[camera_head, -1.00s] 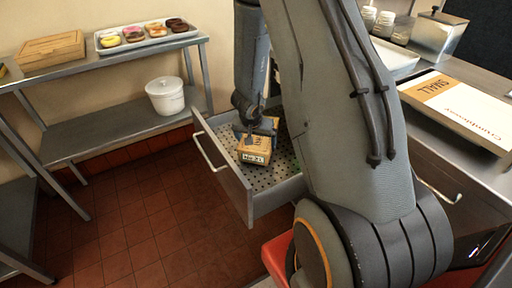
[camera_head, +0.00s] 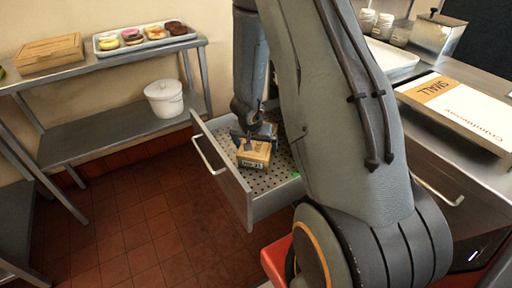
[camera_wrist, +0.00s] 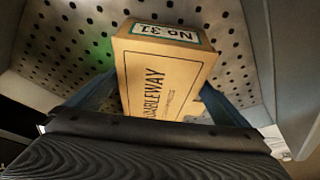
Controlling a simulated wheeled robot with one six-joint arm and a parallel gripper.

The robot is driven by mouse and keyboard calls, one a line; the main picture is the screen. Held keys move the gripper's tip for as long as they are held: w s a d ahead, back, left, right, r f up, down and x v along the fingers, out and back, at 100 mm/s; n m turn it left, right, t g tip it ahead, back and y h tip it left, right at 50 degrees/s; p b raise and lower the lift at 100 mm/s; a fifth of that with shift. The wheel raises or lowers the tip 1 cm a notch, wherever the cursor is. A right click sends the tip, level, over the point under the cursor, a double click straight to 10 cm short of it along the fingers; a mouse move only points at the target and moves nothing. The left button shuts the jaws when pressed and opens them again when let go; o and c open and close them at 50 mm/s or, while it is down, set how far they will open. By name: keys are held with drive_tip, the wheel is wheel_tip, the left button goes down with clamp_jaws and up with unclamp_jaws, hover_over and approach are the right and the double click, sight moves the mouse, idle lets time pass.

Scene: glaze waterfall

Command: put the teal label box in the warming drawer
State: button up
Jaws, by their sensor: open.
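The label box (camera_wrist: 165,75) is a tan carton with dark print and a teal-edged "No 31" label (camera_wrist: 166,33). In the head view the same box (camera_head: 254,155) sits inside the open drawer (camera_head: 225,181), on its perforated floor. My gripper (camera_head: 255,134) is over the box inside the drawer. Its fingers are open, one on each side of the box in the wrist view (camera_wrist: 160,108). I cannot tell whether a finger touches the box. My wrist hides the near end of the box.
The drawer's front panel and side walls stand close around my gripper. A metal shelf unit (camera_head: 100,140) at the left holds a donut tray (camera_head: 147,37), a carton (camera_head: 48,53) and a white tub (camera_head: 164,97). A white "SMALL" box (camera_head: 458,108) lies on the right counter.

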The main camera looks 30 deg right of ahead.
drive_tip(key=s+a+r+n+y+p, duration=0.2)
drive_tip(key=s+a+r+p, duration=0.15)
drive_tip(key=a+r, duration=0.55)
drive_tip(key=s+a+r+n+y+p, duration=0.2)
drive_tip(key=s+a+r+n, duration=0.3)
drive_tip(key=r, duration=0.6)
drive_tip(key=s+a+r+g, duration=0.1)
drive_tip(key=s+r, duration=0.1)
drive_tip(key=s, duration=0.4)
drive_tip(key=s+r+n+g+h, duration=0.1)
drive_tip(key=s+r, duration=0.1)
drive_tip(key=s, duration=0.5)
drive_tip(key=shift+a+r+n+g, duration=0.15)
drive_tip(key=shift+a+n+g, duration=0.15)
drive_tip(key=shift+a, duration=0.1)
drive_tip(key=shift+c, duration=0.3)
